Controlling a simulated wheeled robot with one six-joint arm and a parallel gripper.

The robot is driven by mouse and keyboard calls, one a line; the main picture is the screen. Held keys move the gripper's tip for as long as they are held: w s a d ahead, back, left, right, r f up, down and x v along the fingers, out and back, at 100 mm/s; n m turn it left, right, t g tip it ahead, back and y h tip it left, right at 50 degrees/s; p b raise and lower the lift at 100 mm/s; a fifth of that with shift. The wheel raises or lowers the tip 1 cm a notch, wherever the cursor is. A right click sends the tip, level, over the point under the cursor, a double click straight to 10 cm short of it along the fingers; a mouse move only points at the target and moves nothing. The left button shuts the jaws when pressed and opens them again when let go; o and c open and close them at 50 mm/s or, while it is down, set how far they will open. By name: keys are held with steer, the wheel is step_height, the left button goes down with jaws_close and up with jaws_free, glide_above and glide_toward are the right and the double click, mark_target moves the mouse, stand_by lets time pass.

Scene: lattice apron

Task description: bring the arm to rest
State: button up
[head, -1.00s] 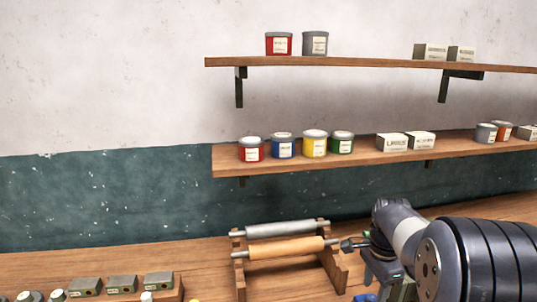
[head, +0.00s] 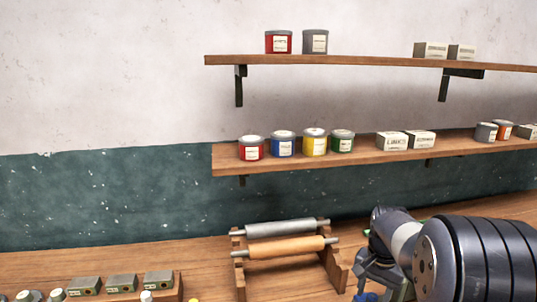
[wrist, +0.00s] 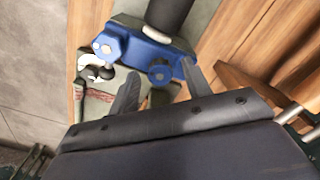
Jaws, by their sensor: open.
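My gripper (wrist: 160,92) shows in the wrist view with its two fingers apart and nothing between them. Beyond the fingertips is a blue metal part (wrist: 150,50) with a dark cylinder rising from it, on a greyish surface; whether the fingers touch it I cannot tell. In the head view my arm reaches in from the lower right, and the gripper's fingers are not clear there.
A wooden rack (head: 238,270) with a grey roller (head: 285,228) and a tan roller (head: 285,248) stands left of my arm. Two shelves (head: 300,163) of cans and boxes hang on the wall. Several grey blocks (head: 120,284) sit at lower left.

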steer(key=n, duration=0.4)
steer(key=n+b, duration=0.1)
steer(key=n, duration=0.2)
steer(key=shift+n, duration=0.4)
steer(key=n+b, duration=0.1)
steer(key=n, duration=0.3)
steer(key=shift+n, duration=0.3)
steer(key=shift+n+b, duration=0.55)
steer(key=shift+n, duration=1.15)
